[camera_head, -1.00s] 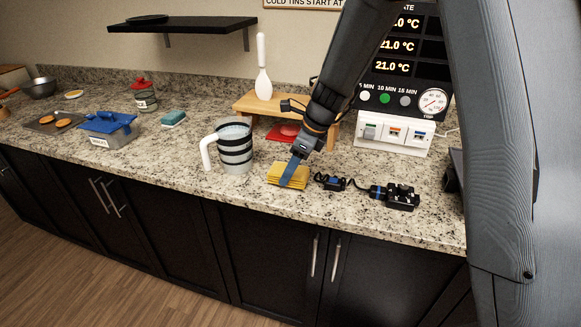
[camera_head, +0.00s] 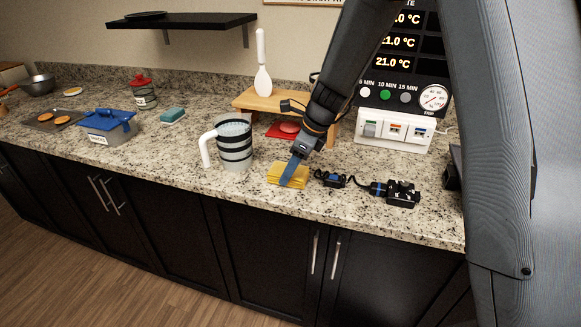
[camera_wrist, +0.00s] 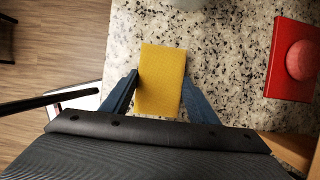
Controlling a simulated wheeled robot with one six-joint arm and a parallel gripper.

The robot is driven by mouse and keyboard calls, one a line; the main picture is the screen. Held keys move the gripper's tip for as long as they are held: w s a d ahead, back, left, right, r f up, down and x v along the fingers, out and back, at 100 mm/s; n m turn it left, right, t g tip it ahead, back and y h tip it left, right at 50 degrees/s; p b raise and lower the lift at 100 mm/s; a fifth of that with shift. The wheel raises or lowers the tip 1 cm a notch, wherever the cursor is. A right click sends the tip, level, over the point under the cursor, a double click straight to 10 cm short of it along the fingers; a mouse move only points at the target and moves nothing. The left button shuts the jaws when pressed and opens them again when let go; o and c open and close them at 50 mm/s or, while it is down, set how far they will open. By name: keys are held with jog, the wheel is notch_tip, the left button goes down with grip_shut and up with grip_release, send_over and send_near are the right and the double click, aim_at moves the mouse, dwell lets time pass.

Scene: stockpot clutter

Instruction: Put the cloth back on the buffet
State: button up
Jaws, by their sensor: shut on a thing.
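The cloth (camera_head: 277,172) is a folded yellow stack on the speckled granite top of the buffet (camera_head: 240,188), near its front edge. My gripper (camera_head: 289,178) is at the cloth, pointing down. In the wrist view the yellow cloth (camera_wrist: 161,75) lies between the two blue fingers (camera_wrist: 158,95), one along each side, and they are shut on it. The cloth appears to rest on the counter or just above it; I cannot tell which.
A striped jug (camera_head: 234,150) stands left of the cloth. A black cable with connectors (camera_head: 398,192) lies to the right. Behind are a wooden stand (camera_head: 262,101), a red mat with a round red thing (camera_wrist: 293,60), and a panel with dials (camera_head: 395,130). Bare counter lies left of the jug.

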jog(key=shift+f, duration=0.15)
jog(key=o, duration=1.1)
jog(key=b+v, duration=0.1)
jog(key=v, duration=0.6)
jog(key=shift+d+r, duration=0.15)
jog(key=shift+r, duration=0.05)
jog(key=shift+s+d+r, duration=0.1)
jog(key=shift+s+d, duration=0.1)
jog(key=shift+s, duration=0.05)
jog(key=s+d+n+h, duration=0.1)
jog(key=s+d+n, duration=0.1)
jog(key=s+n, duration=0.1)
jog(key=s+d+f+n, duration=0.1)
jog(key=s+d+n, duration=0.2)
jog(key=s+n, duration=0.1)
jog(key=s+d+f+n+h, duration=0.1)
jog(key=s+d+n, duration=0.2)
jog(key=s+n, duration=0.1)
jog(key=shift+s+f+h, duration=0.1)
jog(key=shift+h, duration=0.2)
jog(key=s+d+f+n+h, duration=0.1)
jog(key=s+d+f+n, duration=0.1)
jog(key=s+d+n, duration=0.3)
jog(key=s+n, duration=0.4)
jog(key=n, duration=0.2)
jog(key=shift+s+h, duration=0.3)
jog(key=shift+s, duration=0.1)
